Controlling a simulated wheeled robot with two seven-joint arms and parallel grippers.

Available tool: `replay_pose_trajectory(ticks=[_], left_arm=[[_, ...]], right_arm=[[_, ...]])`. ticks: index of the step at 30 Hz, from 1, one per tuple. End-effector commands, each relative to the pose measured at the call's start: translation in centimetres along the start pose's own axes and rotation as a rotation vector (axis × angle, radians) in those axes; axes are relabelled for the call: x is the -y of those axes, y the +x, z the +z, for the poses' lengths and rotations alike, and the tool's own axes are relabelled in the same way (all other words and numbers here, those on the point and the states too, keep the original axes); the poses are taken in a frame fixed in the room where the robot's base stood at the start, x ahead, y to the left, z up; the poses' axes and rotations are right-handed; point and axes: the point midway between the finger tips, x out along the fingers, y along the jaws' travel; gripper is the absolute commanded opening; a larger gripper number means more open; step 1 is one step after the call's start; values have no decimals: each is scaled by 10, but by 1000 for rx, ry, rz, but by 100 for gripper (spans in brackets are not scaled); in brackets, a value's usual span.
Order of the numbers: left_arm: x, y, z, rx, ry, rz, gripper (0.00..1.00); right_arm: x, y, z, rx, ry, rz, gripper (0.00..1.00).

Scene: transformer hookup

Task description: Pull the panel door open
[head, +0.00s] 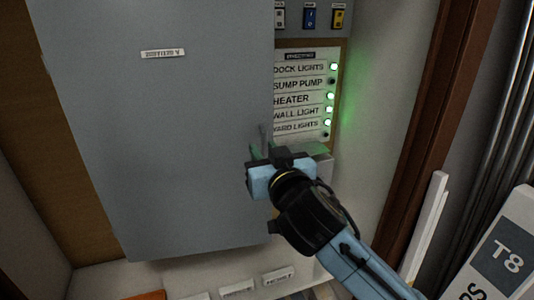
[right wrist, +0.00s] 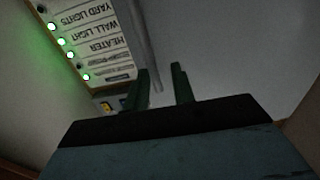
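The panel door (head: 165,130) is a large flat grey sheet filling the left and middle of the head view, with a small white label near its top. It appears shut, though a small gap cannot be ruled out. A thin grey upright bar, seemingly its handle (head: 263,134), stands near its right edge. It also shows in the right wrist view (right wrist: 143,45). My right gripper (head: 265,147) is at this bar, its green fingers apart. In the right wrist view the bar's end shows between the fingers (right wrist: 161,70); contact cannot be told. My left gripper is out of view.
A label board (head: 302,98) with several lit green lamps is right of the door, under a row of switches (head: 310,17). A brown post (head: 437,120) and a white T8 sign (head: 505,250) stand at right. Small labels (head: 278,275) line the ledge below.

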Motion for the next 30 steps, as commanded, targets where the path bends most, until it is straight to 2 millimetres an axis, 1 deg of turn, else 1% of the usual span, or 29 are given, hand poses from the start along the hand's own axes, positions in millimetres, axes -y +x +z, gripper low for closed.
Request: replay_pose_trajectory(ticks=[5, 30], left_arm=[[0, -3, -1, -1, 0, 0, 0], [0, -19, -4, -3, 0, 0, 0]], right_arm=[[0, -8, 0, 0, 1, -1, 25], [-5, -67, 0, 1, 0, 0, 25]])
